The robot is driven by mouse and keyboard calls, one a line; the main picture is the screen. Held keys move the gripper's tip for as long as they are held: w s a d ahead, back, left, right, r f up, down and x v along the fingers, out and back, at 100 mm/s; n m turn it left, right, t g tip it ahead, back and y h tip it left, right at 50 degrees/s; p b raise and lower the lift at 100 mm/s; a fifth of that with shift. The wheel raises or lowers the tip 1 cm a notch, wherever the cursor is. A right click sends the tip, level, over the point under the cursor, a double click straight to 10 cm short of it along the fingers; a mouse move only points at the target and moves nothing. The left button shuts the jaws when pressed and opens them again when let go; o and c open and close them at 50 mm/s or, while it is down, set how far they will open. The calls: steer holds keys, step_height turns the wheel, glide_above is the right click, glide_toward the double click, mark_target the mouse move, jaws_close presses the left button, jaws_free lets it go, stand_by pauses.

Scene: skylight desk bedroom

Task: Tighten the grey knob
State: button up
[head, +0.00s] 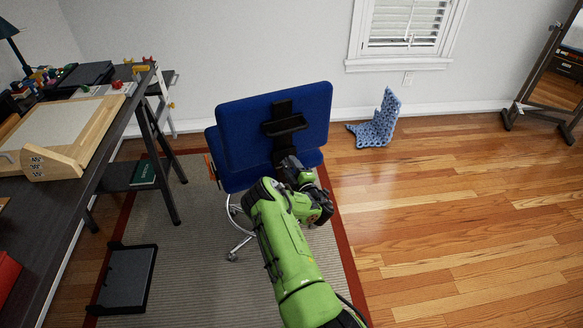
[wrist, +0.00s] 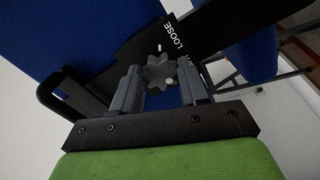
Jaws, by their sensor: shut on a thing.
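The grey knob (wrist: 160,72) is a small star-shaped knob on the black bracket at the back of the blue chair (head: 272,120). It shows in the wrist view, with the white word "LOOSE" printed on the black part beside it. My gripper (wrist: 158,88) has its two grey fingers on either side of the knob and is shut on it. In the head view my green arm reaches to the chair's back, and my gripper (head: 296,172) is dark there; the knob is hidden in that view.
A dark desk (head: 84,172) stands at the left with a wooden drawing board (head: 66,122). A black tray (head: 126,280) lies on the grey rug (head: 190,262). A blue patterned object (head: 376,124) stands by the wall. The wooden floor at the right is clear.

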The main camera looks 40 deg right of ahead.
steer(key=shift+f, duration=0.1)
steer(key=o, duration=1.1)
steer(key=shift+c, duration=0.2)
steer(key=shift+s, duration=0.15)
steer(key=p+v, duration=1.5)
steer(key=p, duration=0.1)
steer(key=shift+s+a, duration=0.2)
